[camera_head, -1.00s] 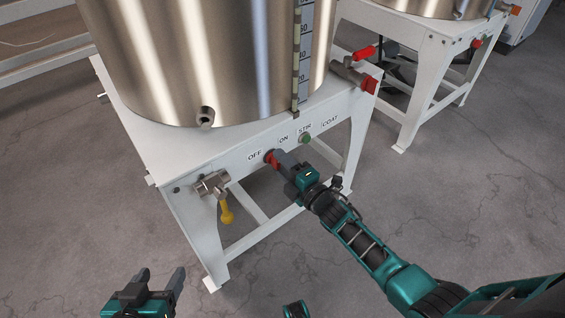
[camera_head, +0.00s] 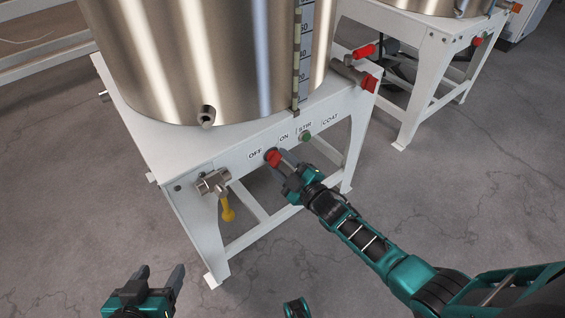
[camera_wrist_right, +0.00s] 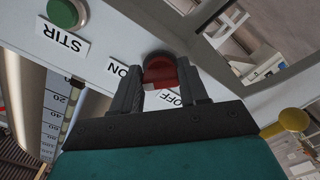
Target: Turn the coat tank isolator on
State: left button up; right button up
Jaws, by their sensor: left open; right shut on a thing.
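The red isolator knob (camera_head: 272,158) is on the white front rail of the near steel tank's stand, between the OFF label (camera_head: 255,155) and the ON label (camera_head: 284,138). The COAT label (camera_head: 330,120) is further right on this rail. My right gripper (camera_head: 281,161) is at the knob. In the right wrist view, the red knob (camera_wrist_right: 160,71) sits between the two fingers of my right gripper (camera_wrist_right: 158,78), which is shut on it. The fingers hide part of the OFF and ON labels there. My left gripper (camera_head: 160,280) is open and empty, low in the head view, away from the stand.
A green button (camera_head: 306,136) is by the STIR label, close right of my right gripper. A metal valve with a yellow handle (camera_head: 227,211) is to the left. A red-handled valve (camera_head: 364,52) is at the stand's right corner. A second tank stand (camera_head: 420,60) is behind.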

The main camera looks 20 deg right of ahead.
dwell(0.5)
jog(key=o, duration=1.1)
jog(key=shift+c, duration=0.2)
pick_arm(q)
jog(key=p, duration=0.1)
jog(key=r+p, duration=0.2)
jog(key=shift+s+a, duration=0.25)
jog(key=shift+a, duration=0.15)
pick_arm(e)
jog(key=v, duration=1.3)
jog(key=shift+a+r, duration=0.1)
